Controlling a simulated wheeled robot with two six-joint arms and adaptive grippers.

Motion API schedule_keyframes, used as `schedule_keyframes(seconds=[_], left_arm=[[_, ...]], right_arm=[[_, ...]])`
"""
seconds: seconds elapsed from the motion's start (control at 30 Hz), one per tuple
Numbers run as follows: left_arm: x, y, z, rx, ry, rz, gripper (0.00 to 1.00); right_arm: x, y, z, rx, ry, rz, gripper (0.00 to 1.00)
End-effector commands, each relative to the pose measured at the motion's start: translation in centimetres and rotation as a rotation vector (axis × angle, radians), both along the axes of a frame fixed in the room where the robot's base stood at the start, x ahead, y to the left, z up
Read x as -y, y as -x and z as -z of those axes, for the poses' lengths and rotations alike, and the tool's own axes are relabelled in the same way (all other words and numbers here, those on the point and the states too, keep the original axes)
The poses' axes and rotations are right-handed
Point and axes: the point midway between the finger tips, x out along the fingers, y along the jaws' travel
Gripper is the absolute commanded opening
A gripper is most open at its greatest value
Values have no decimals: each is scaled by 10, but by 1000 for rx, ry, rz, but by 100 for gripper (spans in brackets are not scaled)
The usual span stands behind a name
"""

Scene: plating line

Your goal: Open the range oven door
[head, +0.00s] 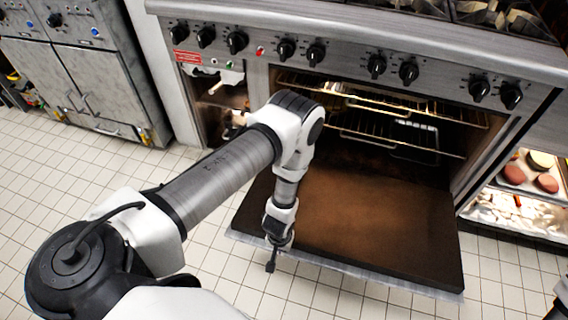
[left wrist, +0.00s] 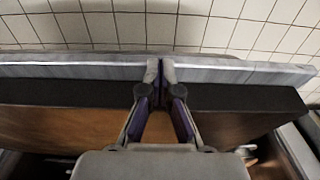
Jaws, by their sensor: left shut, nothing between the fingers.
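The range oven door (head: 365,220) is swung down and lies about flat in front of the oven, its brown inner face up. The oven cavity (head: 385,125) with its wire racks is exposed. My left gripper (head: 271,262) is at the door's outer front edge, left of its middle, pointing down. In the left wrist view my left gripper (left wrist: 160,75) has its fingertips together over the grey strip (left wrist: 235,72) along the door's edge. It is shut and empty. I cannot tell whether the fingertips touch the strip.
A row of black knobs (head: 376,66) lines the range front above the oven. A lit shelf with food trays (head: 530,178) is at the right. A steel cabinet (head: 95,75) stands at the left. White tiled floor (head: 60,190) is clear left of the door.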

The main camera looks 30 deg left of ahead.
Motion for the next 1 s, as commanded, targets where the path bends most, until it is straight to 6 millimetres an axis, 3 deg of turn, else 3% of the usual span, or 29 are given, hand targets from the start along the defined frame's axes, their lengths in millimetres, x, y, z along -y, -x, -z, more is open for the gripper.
schedule_keyframes(seconds=[0.03, 0.2, 0.7, 0.87, 1.0], left_arm=[[1, 2, 17, 0, 0, 0, 0], [2, 7, 35, 0, 0, 0, 0], [2, 8, 39, 1, 0, 0, 0], [2, 6, 28, 1, 1, 0, 0], [-1, 0, -4, 3, 0, 0, 0]], right_arm=[[0, 0, 13, 0, 0, 0, 40], [0, 0, 24, 0, 0, 0, 40], [0, 0, 25, 1, 0, 0, 40], [0, 0, 17, 0, 0, 0, 40], [0, 0, -9, 0, 0, 0, 40]])
